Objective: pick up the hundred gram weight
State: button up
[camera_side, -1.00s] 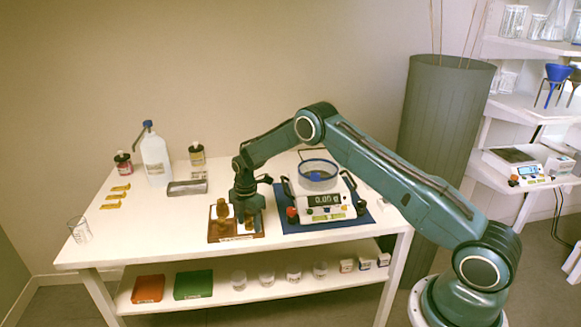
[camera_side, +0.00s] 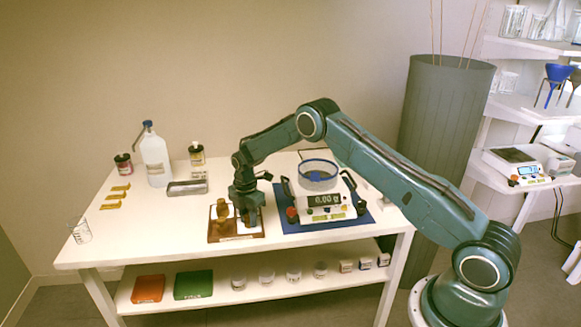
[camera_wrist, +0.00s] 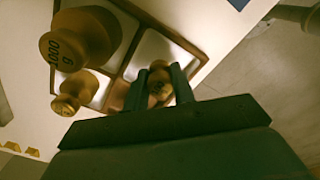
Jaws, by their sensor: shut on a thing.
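My gripper (camera_wrist: 160,90) points down into the weight box, with its two fingers shut on a small brass weight (camera_wrist: 159,78), which I take as the hundred gram weight. Its marking cannot be read, and my fingers hide part of it. In the side view my gripper (camera_side: 247,218) is low over the right part of the box, and the held weight is hidden. A large brass weight marked 1000 g (camera_wrist: 92,38) and a middle-sized brass weight (camera_wrist: 77,93) stand beside it in the box.
The brown wooden weight box (camera_side: 223,240) lies on the white table, left of the balance (camera_side: 322,213) on its blue mat (camera_side: 362,215). The balance has a round glass shield.

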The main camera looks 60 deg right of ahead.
aim_at(248, 215)
notch_tip(248, 215, up, 19)
dwell(0.5)
jog(key=shift+d, duration=0.1)
dwell(0.4)
jog(key=s+d+r, duration=0.2)
jog(key=d, duration=0.7)
jog(key=s+d+r, duration=0.2)
jog(key=s+d, duration=0.1)
jog(key=d, duration=0.7)
jog(key=s+d+r, duration=0.2)
jog(key=d+r, duration=0.1)
jog(key=d, duration=0.6)
jog(key=shift+s+d, duration=0.3)
jog(key=shift+d, duration=0.05)
notch_tip(248, 215, down, 20)
jog(key=shift+r, duration=0.1)
